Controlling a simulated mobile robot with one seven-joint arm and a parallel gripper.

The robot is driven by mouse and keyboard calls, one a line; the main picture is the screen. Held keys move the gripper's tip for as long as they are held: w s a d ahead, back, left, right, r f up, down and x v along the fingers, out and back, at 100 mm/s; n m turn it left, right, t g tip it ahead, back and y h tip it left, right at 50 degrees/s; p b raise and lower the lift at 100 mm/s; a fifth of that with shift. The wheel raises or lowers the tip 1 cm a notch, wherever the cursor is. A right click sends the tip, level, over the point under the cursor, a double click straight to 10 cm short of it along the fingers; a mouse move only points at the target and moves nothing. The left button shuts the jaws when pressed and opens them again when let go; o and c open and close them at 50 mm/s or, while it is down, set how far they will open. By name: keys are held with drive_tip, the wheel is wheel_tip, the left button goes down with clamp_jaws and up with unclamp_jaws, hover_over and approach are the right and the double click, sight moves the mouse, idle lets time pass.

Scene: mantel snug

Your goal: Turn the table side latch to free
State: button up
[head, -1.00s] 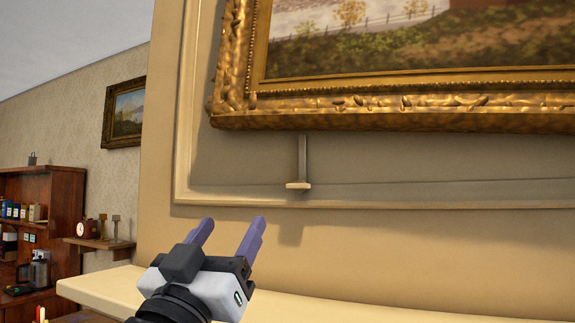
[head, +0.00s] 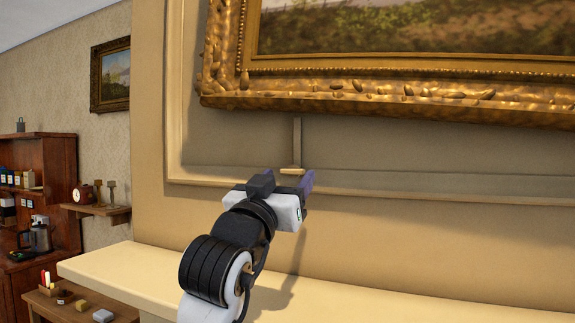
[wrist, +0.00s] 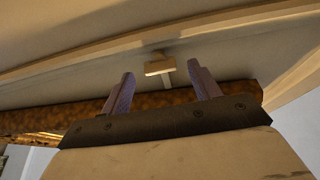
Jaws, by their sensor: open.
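The latch (head: 297,145) is a thin upright bar hanging below the gilt picture frame, with a small pale cross-piece at its lower end. My gripper (head: 307,181) is just below and right of that cross-piece in the head view, its purple fingers partly overlapping each other. In the wrist view the latch's pale cross-piece (wrist: 159,68) shows in the gap between the two spread fingertips of my gripper (wrist: 161,76). The fingers are open and empty. Whether they touch the latch cannot be told.
The large gilt-framed painting (head: 390,95) hangs on the panelled wall just above. A cream mantel ledge (head: 200,285) runs below my arm. At the left are a wooden cabinet (head: 60,165), a small shelf with a clock (head: 83,194) and another painting (head: 110,75).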

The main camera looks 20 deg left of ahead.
drive_tip(key=shift+w+r, duration=0.25)
drive_tip(key=shift+w, duration=0.45)
drive_tip(key=c, duration=1)
